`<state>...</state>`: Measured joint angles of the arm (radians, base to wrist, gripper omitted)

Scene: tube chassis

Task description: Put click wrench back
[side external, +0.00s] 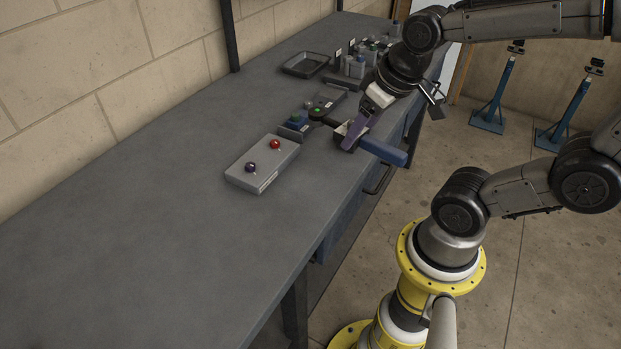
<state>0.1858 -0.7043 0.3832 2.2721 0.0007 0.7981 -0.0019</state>
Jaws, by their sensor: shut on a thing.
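The click wrench shows as a blue handle (385,152) that sticks out past the front edge of the workbench. My gripper (350,137) comes down from the upper right and is shut on the click wrench near the inner end of the handle. The fingers hide the gripped part. I cannot tell whether the wrench touches the bench or is held just above it.
A dark tray (306,64) and several small containers (358,62) stand farther back. The near bench top is clear.

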